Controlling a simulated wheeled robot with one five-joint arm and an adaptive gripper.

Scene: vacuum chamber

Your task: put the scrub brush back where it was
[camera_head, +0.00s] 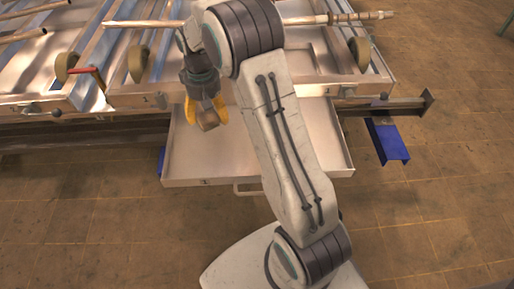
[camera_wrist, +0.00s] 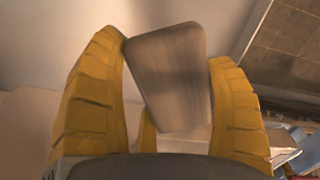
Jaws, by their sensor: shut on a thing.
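The scrub brush (camera_head: 208,119) shows as a small brownish block between the yellow fingers of my gripper (camera_head: 206,108) in the head view. In the wrist view the brush (camera_wrist: 170,75) is a tilted, wood-grained block, and my gripper (camera_wrist: 165,110) is shut on it with a yellow finger on each side. The gripper points down over the left part of an open, shallow metal drawer (camera_head: 178,160). I cannot tell whether the brush touches the drawer floor. The underside of the brush is hidden.
The drawer juts out below a metal bench (camera_head: 130,98) with rails, wheels and rods on top. Its handle (camera_head: 246,188) faces the front. A blue bracket (camera_head: 388,140) hangs at the right on a beam. The drawer's visible floor looks bare; my arm hides part of it.

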